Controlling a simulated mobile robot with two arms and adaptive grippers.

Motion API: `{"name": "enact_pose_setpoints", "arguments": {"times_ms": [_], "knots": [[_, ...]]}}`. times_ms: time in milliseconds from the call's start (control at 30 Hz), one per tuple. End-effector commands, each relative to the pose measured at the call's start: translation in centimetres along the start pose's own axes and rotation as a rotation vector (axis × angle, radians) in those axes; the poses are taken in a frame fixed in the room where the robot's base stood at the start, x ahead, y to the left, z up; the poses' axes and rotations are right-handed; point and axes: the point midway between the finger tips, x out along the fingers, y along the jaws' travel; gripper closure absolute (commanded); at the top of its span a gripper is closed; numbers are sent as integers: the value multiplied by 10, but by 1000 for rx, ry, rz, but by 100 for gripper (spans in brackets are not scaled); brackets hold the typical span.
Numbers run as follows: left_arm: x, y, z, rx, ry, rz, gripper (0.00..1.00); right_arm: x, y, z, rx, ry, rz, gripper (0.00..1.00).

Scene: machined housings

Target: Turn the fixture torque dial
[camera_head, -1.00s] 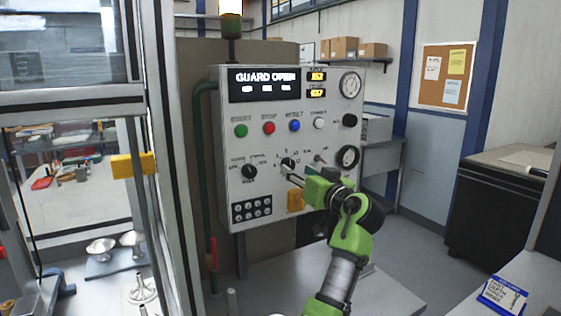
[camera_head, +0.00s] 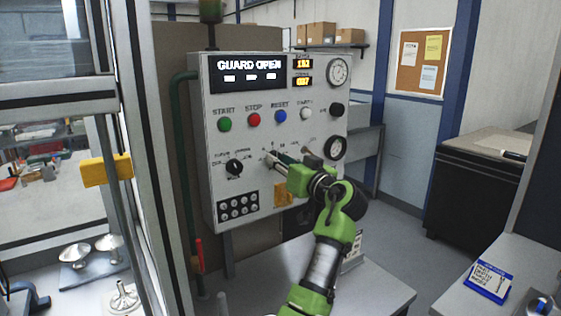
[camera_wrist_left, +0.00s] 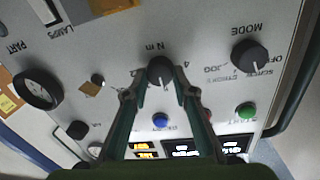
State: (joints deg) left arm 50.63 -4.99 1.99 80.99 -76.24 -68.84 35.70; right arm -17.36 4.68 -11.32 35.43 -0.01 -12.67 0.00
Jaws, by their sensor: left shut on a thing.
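The torque dial (camera_wrist_left: 160,70) is a small dark round knob with a pale pointer line, marked "N m", on the grey control panel (camera_head: 219,105). My left gripper (camera_wrist_left: 160,80) has its two fingers on either side of this knob and is shut on it. In the head view the left gripper (camera_head: 272,161) reaches the panel from the lower right, and its fingers and wrist largely hide the dial. The dial's exact setting is too small to read. My right gripper is in neither view.
A black mode knob (camera_head: 233,167) sits left of the torque dial. Green (camera_head: 224,124), red (camera_head: 254,119) and blue (camera_head: 280,116) buttons run above it. The display (camera_head: 248,71) reads "GUARD OPEN". A yellow-handled guard door (camera_head: 107,170) stands at left.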

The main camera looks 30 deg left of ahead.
Motion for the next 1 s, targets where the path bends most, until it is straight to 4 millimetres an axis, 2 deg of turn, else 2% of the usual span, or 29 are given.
{"name": "enact_pose_setpoints", "arguments": {"times_ms": [267, 467, 1000], "knots": [[1, 0, -1, 28, -2, 0, 96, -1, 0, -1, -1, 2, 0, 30], [1, -1, -2, 123, -9, 1, 96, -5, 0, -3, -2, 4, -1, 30], [1, 0, -6, 610, -49, 7, 96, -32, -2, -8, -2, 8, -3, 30]]}}
